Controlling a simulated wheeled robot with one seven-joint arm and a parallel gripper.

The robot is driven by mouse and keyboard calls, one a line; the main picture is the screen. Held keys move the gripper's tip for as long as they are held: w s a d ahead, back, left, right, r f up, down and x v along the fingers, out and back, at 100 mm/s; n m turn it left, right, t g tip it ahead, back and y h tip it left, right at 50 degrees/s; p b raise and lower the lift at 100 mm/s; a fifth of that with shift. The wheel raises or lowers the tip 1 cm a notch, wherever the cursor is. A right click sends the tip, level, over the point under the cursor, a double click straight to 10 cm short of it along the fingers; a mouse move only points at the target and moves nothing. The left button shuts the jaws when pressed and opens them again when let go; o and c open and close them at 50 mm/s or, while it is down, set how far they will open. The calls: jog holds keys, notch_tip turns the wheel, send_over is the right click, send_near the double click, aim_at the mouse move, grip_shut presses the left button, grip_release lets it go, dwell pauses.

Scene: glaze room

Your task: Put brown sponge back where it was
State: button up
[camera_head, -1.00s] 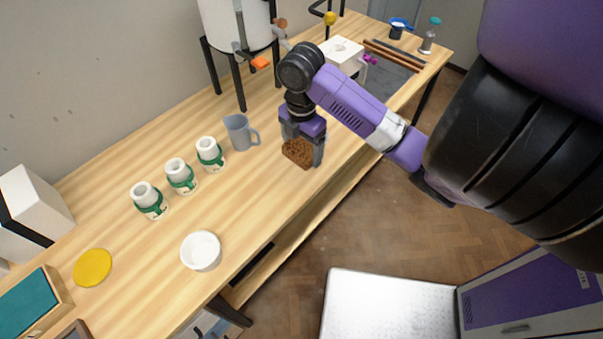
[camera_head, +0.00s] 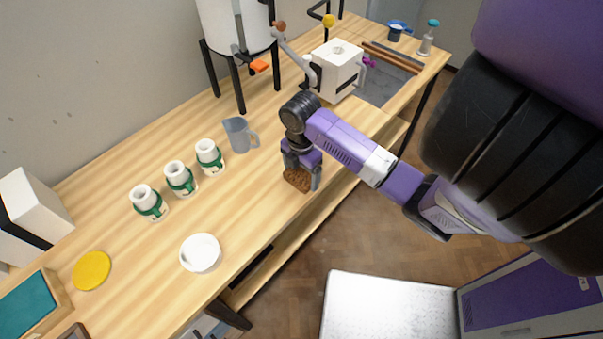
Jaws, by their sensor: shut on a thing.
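The brown sponge (camera_head: 297,181) is a rough, dark brown block near the front edge of the wooden table (camera_head: 262,205). My gripper (camera_head: 301,176) is shut on it from above, with a grey finger on each side. The sponge is low over the table; I cannot tell whether it touches the wood. The gripper covers its upper part.
A grey jug (camera_head: 239,135) stands behind and left of the gripper. Several white-and-green jars (camera_head: 180,179) and a white bowl (camera_head: 200,253) are further left. A white box-shaped device (camera_head: 336,68) stands behind. The wood around the sponge is clear.

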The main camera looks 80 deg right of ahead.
jog(key=shift+f, duration=0.1)
jog(key=shift+f, duration=0.1)
jog(key=o, duration=1.2)
